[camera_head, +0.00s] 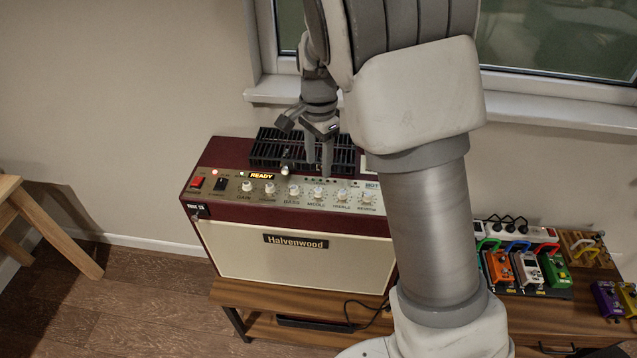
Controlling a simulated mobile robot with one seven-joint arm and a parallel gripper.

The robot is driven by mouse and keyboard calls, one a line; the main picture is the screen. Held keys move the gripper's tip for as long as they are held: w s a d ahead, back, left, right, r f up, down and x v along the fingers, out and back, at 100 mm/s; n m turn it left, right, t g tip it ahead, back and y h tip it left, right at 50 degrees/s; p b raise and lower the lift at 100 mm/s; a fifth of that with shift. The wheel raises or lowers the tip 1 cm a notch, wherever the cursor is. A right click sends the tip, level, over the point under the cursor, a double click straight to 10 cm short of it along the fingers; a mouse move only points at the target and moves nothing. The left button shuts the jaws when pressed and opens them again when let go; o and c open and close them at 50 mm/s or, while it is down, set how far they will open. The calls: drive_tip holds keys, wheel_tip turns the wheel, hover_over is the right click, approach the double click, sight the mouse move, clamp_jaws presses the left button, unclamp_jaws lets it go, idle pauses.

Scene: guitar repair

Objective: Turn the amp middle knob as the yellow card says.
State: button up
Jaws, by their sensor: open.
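The amp (290,250) is a dark red box with a cream front, standing on a low wooden bench. Its sloped top panel carries a row of small white knobs. The middle knob (317,191) is in this row, above a label that seems to read MIDDLE; its pointer is too small to read. My gripper (319,174) points down with its fingers apart, and its tips appear just above and behind the middle knob. I cannot tell whether they touch it. I see no yellow card; my arm hides the amp's right end.
Neighbouring knobs, the bass knob (294,190) and treble knob (342,195), sit close on either side. A black grille (275,150) lies behind the panel. Pedals (525,268) stand at right.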

sight(318, 189)
wheel_tip(318, 189, down, 8)
drive_tip(key=shift+r, duration=0.1)
drive_tip(key=shift+c, duration=0.2)
clamp_jaws()
